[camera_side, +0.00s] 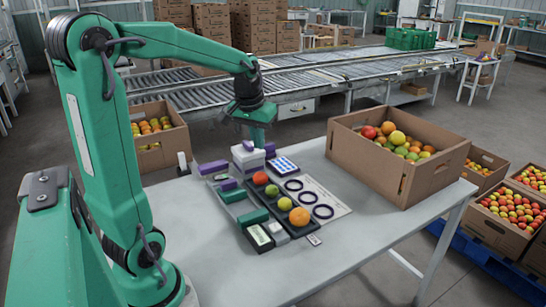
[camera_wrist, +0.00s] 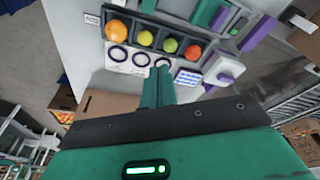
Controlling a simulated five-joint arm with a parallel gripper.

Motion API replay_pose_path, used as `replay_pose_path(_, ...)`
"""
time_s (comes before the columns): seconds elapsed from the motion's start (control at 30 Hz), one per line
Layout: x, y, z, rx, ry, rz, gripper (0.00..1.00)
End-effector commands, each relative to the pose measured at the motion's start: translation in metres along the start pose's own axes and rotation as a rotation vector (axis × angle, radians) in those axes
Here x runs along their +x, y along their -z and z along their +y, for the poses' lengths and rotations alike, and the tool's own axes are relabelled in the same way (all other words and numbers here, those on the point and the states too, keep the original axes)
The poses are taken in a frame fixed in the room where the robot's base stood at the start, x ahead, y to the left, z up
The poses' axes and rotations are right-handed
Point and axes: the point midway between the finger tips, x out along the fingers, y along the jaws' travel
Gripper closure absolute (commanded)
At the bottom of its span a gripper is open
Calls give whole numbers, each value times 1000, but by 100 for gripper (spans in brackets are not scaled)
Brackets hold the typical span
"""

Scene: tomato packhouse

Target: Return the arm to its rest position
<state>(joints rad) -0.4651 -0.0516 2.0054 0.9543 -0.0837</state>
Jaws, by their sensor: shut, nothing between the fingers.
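My gripper (camera_side: 257,138) is shut and empty, pointing down above the back end of the grey table (camera_side: 205,250). In the side view its fingertips are just over or behind a white and purple block stack (camera_side: 248,158); I cannot tell whether they touch it. In the wrist view the shut fingers (camera_wrist: 158,76) show as one green bar near a white card with dark rings (camera_wrist: 127,58). The arm is bent, its forearm reaching out over the table.
A dark tray holds a row of fruits: red (camera_side: 260,178), two yellow-green (camera_side: 284,203) and orange (camera_side: 299,216). Green and purple blocks (camera_side: 252,217) lie beside it. A cardboard box of tomatoes (camera_side: 385,175) stands at right. A roller conveyor (camera_side: 300,80) runs behind.

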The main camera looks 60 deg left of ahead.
Motion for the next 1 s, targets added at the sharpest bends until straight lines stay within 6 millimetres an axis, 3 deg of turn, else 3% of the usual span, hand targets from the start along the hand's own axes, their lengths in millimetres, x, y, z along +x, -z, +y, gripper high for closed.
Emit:
replay_pose_path(0.2,-28,-42,36,132,-36,65,100)
replay_pose_path(0.5,-50,-104,68,304,-91,145,100)
replay_pose_path(0.8,-57,-162,83,459,-151,220,100)
replay_pose_path(1.0,-57,-180,85,511,-173,244,100)
